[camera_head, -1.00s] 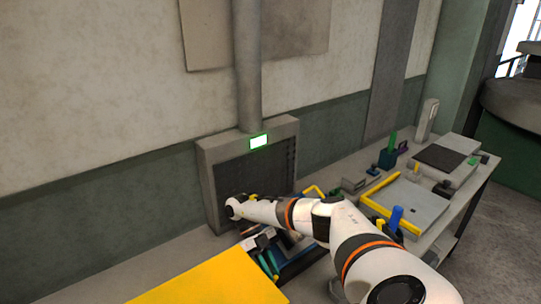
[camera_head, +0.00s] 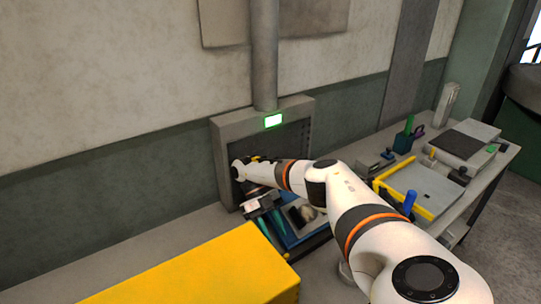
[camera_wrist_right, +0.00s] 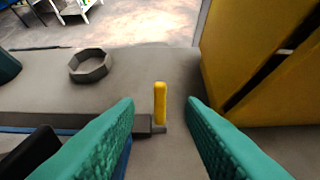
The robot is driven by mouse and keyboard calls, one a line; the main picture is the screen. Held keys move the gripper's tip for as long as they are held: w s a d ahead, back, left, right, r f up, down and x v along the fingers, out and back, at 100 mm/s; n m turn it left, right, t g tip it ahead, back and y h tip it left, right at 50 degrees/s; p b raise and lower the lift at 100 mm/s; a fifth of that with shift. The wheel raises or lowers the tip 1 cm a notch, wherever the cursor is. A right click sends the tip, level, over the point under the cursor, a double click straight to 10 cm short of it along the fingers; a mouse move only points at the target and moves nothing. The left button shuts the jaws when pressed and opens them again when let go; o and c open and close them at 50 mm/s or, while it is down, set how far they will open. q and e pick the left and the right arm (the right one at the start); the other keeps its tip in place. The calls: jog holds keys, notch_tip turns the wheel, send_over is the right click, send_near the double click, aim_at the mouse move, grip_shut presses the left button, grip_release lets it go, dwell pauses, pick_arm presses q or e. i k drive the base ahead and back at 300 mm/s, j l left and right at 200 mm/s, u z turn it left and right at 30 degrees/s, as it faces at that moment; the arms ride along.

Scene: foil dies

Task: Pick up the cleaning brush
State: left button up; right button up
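An upright yellow handle (camera_wrist_right: 160,103) with a dark grey block at its foot stands on the bench in the right wrist view. It may be the cleaning brush; its bristles cannot be made out. My right gripper (camera_wrist_right: 162,125) has two teal fingers spread apart, with the handle seen between them and nothing gripped. In the head view my right gripper (camera_head: 270,230) points down beside the blue tray, left of it, in front of the grey extractor box. My left gripper is not in view.
A large yellow box (camera_head: 205,274) stands close in front of the gripper; it also fills the wrist view's right side (camera_wrist_right: 240,50). The grey extractor box (camera_head: 222,135) stands behind. A grey octagonal ring (camera_wrist_right: 90,66) lies on the bench. A blue cylinder (camera_head: 409,203) stands farther right.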

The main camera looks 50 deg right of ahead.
aim_at(411, 194)
jog(key=k, duration=1.5)
